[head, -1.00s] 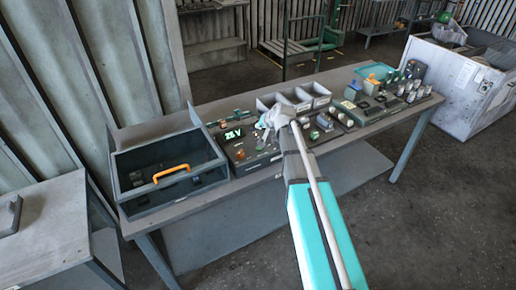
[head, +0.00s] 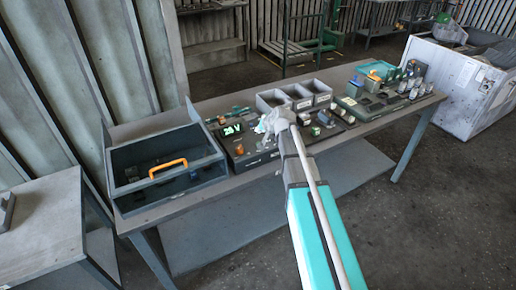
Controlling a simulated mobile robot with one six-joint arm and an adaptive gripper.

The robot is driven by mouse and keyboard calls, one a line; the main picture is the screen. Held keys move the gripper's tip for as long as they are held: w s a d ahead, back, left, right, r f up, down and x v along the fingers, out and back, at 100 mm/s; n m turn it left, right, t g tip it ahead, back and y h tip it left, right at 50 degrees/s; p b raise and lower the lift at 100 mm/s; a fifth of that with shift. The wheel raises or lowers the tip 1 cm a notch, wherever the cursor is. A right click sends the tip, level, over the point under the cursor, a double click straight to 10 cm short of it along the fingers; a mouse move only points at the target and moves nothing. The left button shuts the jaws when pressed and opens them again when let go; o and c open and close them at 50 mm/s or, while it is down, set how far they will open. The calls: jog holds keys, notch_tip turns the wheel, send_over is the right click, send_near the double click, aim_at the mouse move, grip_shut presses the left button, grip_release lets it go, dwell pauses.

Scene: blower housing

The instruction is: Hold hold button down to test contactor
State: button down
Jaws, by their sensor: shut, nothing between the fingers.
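A dark test panel (head: 258,159) lies on the grey workbench, with a green lit readout of about 24 V (head: 232,130) at its left end. An orange part (head: 239,150) sits below the readout. My gripper (head: 268,126) is over the middle of this panel, small in view and shut with nothing in it. My arm and gripper cover part of the panel. I cannot make out the hold button or the contactor, nor whether the gripper touches anything.
A dark open-topped case with an orange handle (head: 168,169) stands at the bench's left end. Grey bins (head: 300,103) stand behind the panel. A second board with several parts (head: 385,108) lies to the right. The bench's front edge (head: 232,186) is clear.

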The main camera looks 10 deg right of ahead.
aim_at(257, 142)
jog(key=shift+f+b, duration=1.75)
jog(key=shift+f, duration=0.35)
jog(key=shift+f+b, duration=0.4)
jog(key=shift+f+b, duration=0.4)
jog(key=shift+b, duration=0.05)
dwell(1.0)
jog(key=shift+r, duration=0.15)
dwell(1.9)
jog(key=shift+r+p, duration=0.7)
jog(key=shift+p, duration=0.2)
jog(key=shift+r+p, duration=2.5)
jog(key=shift+r, duration=0.05)
